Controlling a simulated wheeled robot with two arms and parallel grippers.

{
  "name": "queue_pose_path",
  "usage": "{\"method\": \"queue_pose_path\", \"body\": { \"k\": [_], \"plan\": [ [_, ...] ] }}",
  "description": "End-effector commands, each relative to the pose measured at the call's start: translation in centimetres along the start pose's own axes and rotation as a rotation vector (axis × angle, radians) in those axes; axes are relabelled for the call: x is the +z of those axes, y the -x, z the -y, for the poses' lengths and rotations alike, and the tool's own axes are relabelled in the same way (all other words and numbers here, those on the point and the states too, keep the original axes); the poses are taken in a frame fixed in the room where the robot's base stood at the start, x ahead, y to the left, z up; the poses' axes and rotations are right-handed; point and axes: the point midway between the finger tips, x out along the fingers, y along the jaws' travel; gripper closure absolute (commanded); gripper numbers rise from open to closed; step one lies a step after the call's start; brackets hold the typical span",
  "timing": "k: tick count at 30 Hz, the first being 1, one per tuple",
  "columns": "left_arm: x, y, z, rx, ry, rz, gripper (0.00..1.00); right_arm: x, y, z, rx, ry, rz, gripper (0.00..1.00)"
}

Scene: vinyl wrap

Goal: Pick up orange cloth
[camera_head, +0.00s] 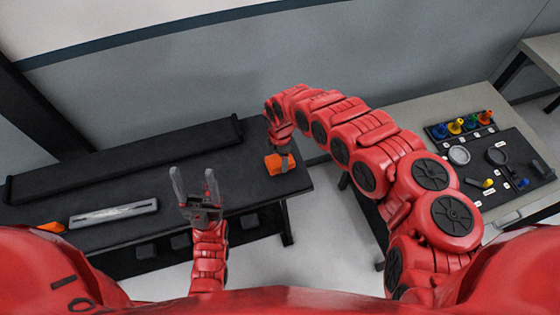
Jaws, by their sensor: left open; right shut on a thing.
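The orange cloth (272,163) shows as a small folded orange piece at the right end of the dark table. My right gripper (283,158) reaches down onto it and is shut on it. The fingers are small and partly hidden by the wrist, and I cannot tell whether the cloth touches the table top. My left gripper (193,174) is open and empty, fingers pointing up in the picture, in front of the table's middle. A second orange piece (52,227) lies at the left end of the table, partly hidden by my body.
A grey metal strip (113,212) lies on the dark table (185,181), with a long dark bar (125,158) behind it. At right, a grey table (408,114) holds a black board (515,150) with coloured pieces and round rings. Floor shows between the tables.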

Motion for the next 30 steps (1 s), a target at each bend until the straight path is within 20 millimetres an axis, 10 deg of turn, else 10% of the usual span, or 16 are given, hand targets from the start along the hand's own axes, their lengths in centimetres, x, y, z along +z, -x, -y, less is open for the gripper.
{"method": "queue_pose_path", "body": {
  "k": [11,21,30],
  "plan": [
    [0.1,0.6,0.0,0.000,0.000,0.000,0.36,-2.4,1.6,4.9,0.001,0.001,0.008,0.73],
    [-1.1,-6.6,0.3,0.000,0.000,0.000,0.36,-6.2,3.2,11.1,-0.005,0.000,0.001,0.73],
    [-1.6,-9.2,0.5,0.000,0.000,0.000,0.36,-7.6,2.8,13.5,0.001,0.001,0.002,0.73]
  ]
}}
